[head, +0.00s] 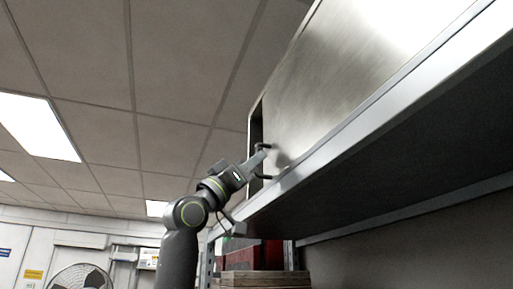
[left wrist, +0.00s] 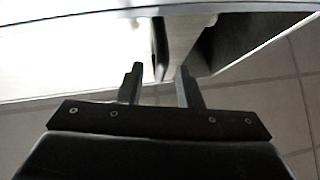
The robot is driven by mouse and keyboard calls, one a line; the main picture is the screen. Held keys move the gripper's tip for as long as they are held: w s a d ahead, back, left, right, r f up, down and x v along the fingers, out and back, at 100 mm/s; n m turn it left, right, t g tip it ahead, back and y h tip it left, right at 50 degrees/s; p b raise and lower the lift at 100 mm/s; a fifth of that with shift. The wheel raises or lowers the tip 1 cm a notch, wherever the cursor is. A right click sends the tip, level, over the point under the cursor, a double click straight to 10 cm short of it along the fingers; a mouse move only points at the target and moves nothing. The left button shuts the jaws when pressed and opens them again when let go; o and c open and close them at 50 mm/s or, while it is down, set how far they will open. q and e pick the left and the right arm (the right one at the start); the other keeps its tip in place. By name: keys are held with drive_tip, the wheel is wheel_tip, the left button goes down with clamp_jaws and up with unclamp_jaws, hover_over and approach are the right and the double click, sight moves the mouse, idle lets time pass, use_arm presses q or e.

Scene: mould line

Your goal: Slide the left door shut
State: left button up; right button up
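The left door (head: 330,75) is a brushed metal panel on a cabinet above a shelf. Beside its left edge is a narrow dark opening (head: 256,125). A dark bar handle (head: 264,147) stands out near that edge, partly hidden by my left gripper (head: 264,158). In the left wrist view, the handle (left wrist: 158,50) lies between the two spread fingers of my left gripper (left wrist: 159,70), with a gap visible on each side. The door (left wrist: 80,50) spans the left there, and the dark opening (left wrist: 250,38) is at right. My right gripper is in neither view.
The metal shelf (head: 390,160) runs along under the cabinet, its front edge close to my left gripper. Below it are a red object (head: 272,254) and a stack of brown boards (head: 265,279). A fan (head: 80,277) stands at lower left. The space left of the cabinet looks clear.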

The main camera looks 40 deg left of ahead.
use_arm(q)
drive_tip(key=shift+p+x, duration=0.45)
drive_tip(key=shift+x, duration=0.65)
drive_tip(key=shift+f, duration=0.1)
clamp_jaws()
